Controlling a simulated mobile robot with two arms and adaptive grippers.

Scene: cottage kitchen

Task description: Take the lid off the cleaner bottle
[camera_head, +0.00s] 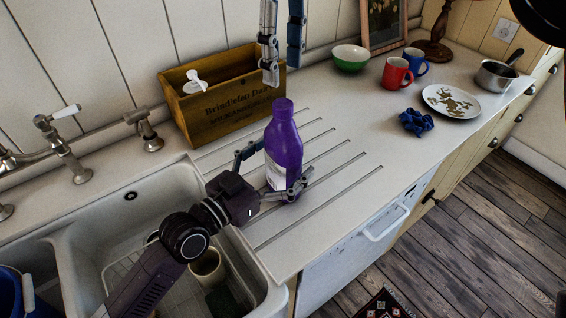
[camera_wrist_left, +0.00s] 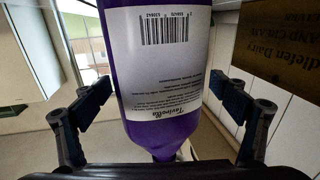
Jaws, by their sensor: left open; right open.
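The purple cleaner bottle (camera_head: 286,145) stands upright on the ribbed drainboard with its purple lid (camera_head: 283,104) on top. Its white label faces my left wrist view, where the bottle (camera_wrist_left: 165,65) fills the middle, neck toward the bottom. My left gripper (camera_head: 271,172) is open at the bottle's lower part, one finger on either side. In the wrist view its fingers (camera_wrist_left: 158,108) flank the bottle with gaps visible. My right gripper (camera_head: 281,65) hangs at the top of the head view, fingers downward, open and empty, just above the lid in the picture. Its exact distance from the lid is unclear.
A wooden dairy crate (camera_head: 222,108) stands close behind the bottle. The sink (camera_head: 128,205) with taps is at the left. A green bowl (camera_head: 350,58), red mug (camera_head: 397,73), blue mug (camera_head: 416,61), plate (camera_head: 451,100) and blue object (camera_head: 416,122) stand farther right.

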